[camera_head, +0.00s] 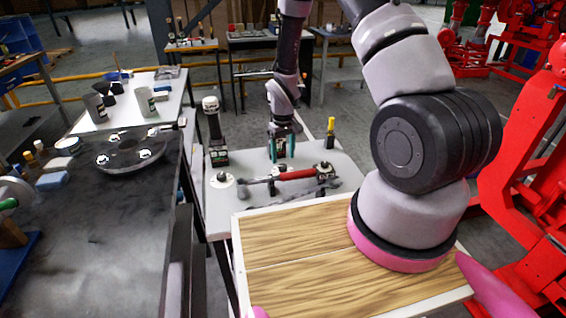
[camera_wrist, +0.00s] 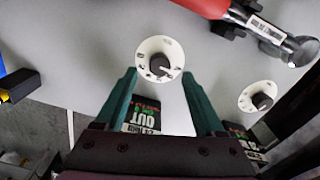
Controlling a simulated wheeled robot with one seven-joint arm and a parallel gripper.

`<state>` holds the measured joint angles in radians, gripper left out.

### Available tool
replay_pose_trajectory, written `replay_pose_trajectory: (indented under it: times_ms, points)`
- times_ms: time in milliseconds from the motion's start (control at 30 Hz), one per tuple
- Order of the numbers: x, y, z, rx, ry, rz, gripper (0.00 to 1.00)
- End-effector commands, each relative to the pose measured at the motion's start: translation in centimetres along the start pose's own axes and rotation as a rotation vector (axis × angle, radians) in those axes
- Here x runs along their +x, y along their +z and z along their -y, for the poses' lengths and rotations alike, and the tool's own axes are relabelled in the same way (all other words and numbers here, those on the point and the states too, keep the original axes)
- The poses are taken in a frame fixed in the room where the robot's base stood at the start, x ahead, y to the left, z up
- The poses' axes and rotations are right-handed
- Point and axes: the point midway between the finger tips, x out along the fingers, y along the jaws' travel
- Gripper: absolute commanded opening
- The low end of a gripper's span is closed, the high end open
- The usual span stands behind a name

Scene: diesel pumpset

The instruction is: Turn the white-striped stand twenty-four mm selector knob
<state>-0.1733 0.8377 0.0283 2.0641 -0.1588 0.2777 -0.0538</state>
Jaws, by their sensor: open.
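A white round dial with a dark selector knob (camera_wrist: 160,62) sits on a stand between my fingertips in the wrist view. Below it, a dark label (camera_wrist: 142,116) partly reads "WHITE" and "OUT". White stripes on the stand cannot be made out. A second white dial with a dark knob (camera_wrist: 258,98) is at the right; a white dial (camera_head: 222,180) also shows left of my gripper in the head view. My gripper (camera_wrist: 158,78) is open, its green fingers on either side of the first dial; contact cannot be told. In the head view my gripper (camera_head: 281,150) points down over the grey table.
A red-handled tool (camera_head: 297,174) lies on the grey table (camera_head: 345,172), close to the dials. A yellow-and-black upright object (camera_head: 330,133) stands at the right. A tall dark device (camera_head: 213,132) stands at the left. A wooden-topped surface (camera_head: 300,235) is in front.

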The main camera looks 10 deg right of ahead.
Motion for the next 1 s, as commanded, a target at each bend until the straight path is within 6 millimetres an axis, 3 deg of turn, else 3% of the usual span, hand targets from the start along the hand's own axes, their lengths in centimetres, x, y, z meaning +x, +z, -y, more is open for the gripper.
replay_pose_trajectory:
  times_ms: [100, 300, 833, 933, 1000]
  points:
    - [-2.7, -0.1, 0.0, 0.001, 0.0, -0.005, 0.71]
    - [-5.6, 0.0, -0.1, 0.002, 0.0, -0.002, 0.71]
    - [-7.3, -0.1, -0.1, 0.007, 0.001, -0.007, 0.71]
    - [-9.8, -0.3, -0.5, 0.034, 0.002, -0.035, 0.71]
    - [-12.7, -0.2, -0.9, 0.066, 0.002, -0.064, 0.71]
